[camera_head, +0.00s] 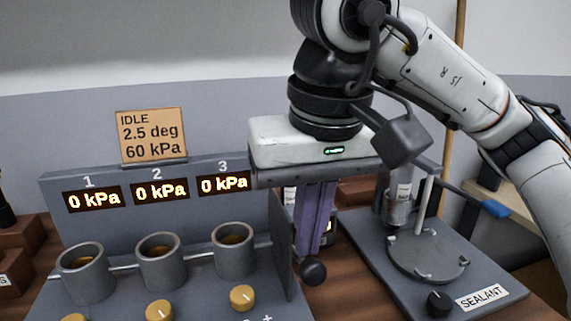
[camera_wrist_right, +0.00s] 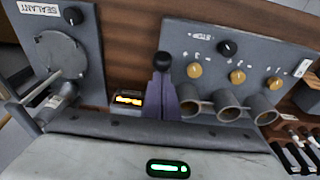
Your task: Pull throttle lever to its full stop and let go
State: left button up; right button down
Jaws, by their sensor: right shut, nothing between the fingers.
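The black ball knob (camera_head: 313,271), which looks like the throttle lever's end, stands beside the right end of the grey three-cup bench. It also shows in the right wrist view (camera_wrist_right: 163,60). My right gripper (camera_head: 309,250) points down with its purple fingers together and empty. The fingertips (camera_wrist_right: 164,80) are right by the knob; I cannot tell whether they touch it. The lever's shaft is hidden. A placard (camera_head: 152,135) reads IDLE, 2.5 deg, 60 kPa. My left gripper is not in view.
The bench (camera_head: 60,222) carries three grey cups, yellow knobs and three displays reading 0 kPa. A small lit display (camera_wrist_right: 128,100) sits near the fingers.

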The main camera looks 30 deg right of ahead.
jog(key=shift+s+f, duration=0.2)
jog(key=shift+s, duration=0.05)
